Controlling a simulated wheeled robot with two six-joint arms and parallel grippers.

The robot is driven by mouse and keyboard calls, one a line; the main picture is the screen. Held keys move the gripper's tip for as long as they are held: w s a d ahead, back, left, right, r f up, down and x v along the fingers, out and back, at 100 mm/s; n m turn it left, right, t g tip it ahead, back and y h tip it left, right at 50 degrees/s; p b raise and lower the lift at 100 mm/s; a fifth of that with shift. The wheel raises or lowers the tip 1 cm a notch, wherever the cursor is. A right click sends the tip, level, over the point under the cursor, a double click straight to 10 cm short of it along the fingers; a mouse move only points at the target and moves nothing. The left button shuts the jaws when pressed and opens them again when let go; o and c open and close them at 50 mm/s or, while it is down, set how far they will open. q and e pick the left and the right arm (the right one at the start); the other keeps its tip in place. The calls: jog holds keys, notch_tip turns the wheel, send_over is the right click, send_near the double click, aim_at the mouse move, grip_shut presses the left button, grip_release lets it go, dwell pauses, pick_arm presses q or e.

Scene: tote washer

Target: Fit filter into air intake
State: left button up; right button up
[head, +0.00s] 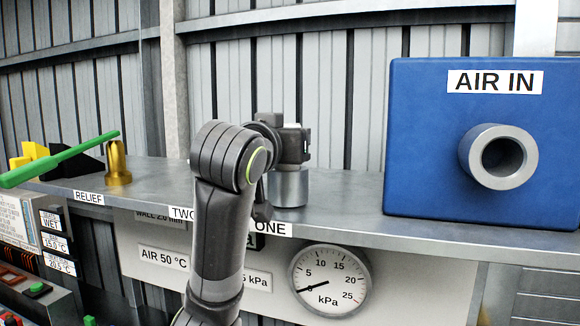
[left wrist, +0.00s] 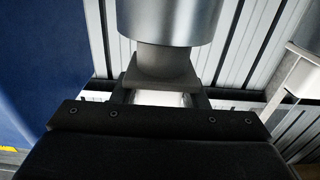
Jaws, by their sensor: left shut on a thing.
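A metallic grey cylinder, which looks like the filter (head: 289,188), is upright above the metal shelf in the middle of the head view. I cannot tell whether its base touches the shelf. My left gripper (head: 291,160) is over its top, partly hidden by my arm. In the left wrist view the gripper (left wrist: 165,88) is shut on the narrower grey neck of the filter (left wrist: 168,20). The air intake is a blue box (head: 430,120) labelled AIR IN, with a round metal pipe mouth (head: 472,156) facing out. It stands to the right of the filter, well apart. My right gripper is not in view.
The shelf (head: 345,205) runs below the blue box; its stretch between filter and box is clear. A brass RELIEF fitting (head: 118,165) and a green lever (head: 62,158) stand at left. A kPa gauge (head: 330,278) sits below the shelf. A ribbed wall (head: 350,90) closes the back.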

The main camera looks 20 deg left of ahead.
pick_arm(q)
jog(key=shift+r, duration=2.9)
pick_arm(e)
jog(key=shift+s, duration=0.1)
